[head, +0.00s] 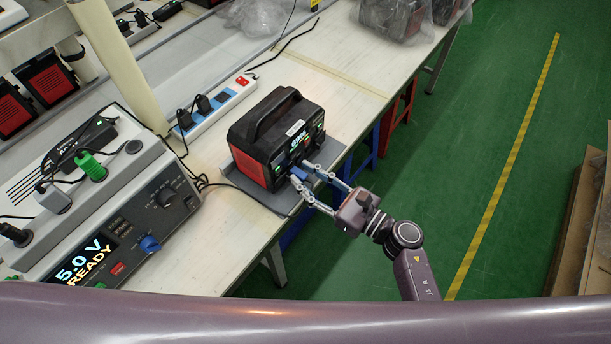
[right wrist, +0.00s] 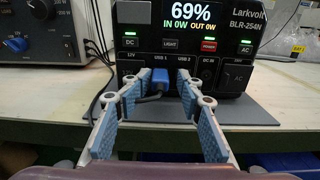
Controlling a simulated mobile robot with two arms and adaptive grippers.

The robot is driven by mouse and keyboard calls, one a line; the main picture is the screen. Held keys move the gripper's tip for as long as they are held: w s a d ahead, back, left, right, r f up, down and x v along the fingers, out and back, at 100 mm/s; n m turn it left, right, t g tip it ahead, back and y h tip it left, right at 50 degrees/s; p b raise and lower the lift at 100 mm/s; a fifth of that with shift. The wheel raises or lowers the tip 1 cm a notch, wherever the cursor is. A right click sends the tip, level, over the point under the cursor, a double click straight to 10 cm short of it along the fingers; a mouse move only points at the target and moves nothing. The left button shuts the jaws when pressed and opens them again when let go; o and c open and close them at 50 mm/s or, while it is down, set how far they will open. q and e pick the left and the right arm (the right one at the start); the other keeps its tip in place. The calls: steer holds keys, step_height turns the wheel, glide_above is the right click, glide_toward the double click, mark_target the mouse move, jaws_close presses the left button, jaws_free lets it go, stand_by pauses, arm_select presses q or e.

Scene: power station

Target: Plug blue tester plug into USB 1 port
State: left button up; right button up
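The black and red power station (head: 278,135) stands on a grey mat, its front panel facing my right gripper. In the right wrist view its display (right wrist: 190,12) reads 69%. The blue tester plug (right wrist: 160,77) sits at the USB 1 port, below the "USB 1" label, and appears to be in it. A dark cable hangs from the plug. My right gripper (head: 300,174) is at the panel with its fingers apart. In the right wrist view its fingertips (right wrist: 157,86) stand either side of the plug, with visible gaps. My left gripper is not in view.
A power strip (head: 215,105) lies behind the station. The grey mat (head: 335,153) reaches the bench edge; green floor lies right.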

steer(key=v, duration=1.2)
